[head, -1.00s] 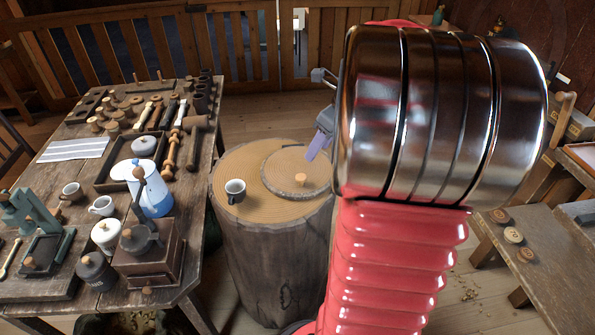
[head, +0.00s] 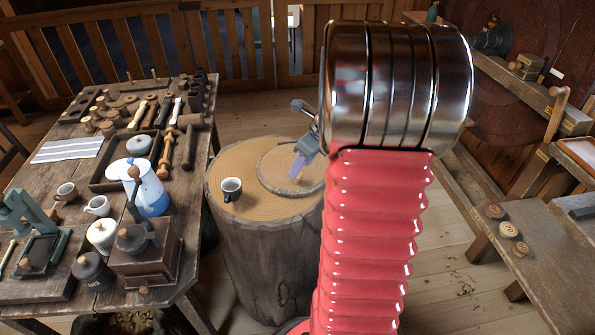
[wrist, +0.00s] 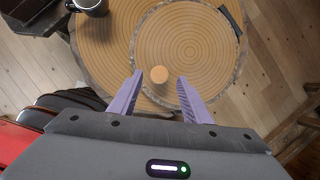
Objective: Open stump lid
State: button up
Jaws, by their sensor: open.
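The stump (head: 262,245) stands upright on the floor, with a round wooden lid (head: 270,172) set on the right part of its top. In the wrist view the lid (wrist: 200,45) lies flat, with a small round knob (wrist: 159,74) near its edge. My gripper (wrist: 160,88) is open, with one purple finger on each side of the knob in that view. I cannot tell whether the fingers are down at the knob's height. In the head view my gripper (head: 298,166) is over the lid, and my arm hides the lid's right side.
A dark mug (head: 231,189) with a white inside stands on the stump, left of the lid; it also shows in the wrist view (wrist: 90,6). A crowded workbench (head: 185,230) is close on the left. A low bench (head: 540,270) stands at the right.

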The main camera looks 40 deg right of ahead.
jog(key=shift+x, duration=1.75)
jog(key=shift+c, duration=0.5)
grip_shut()
jog(key=shift+a, duration=0.15)
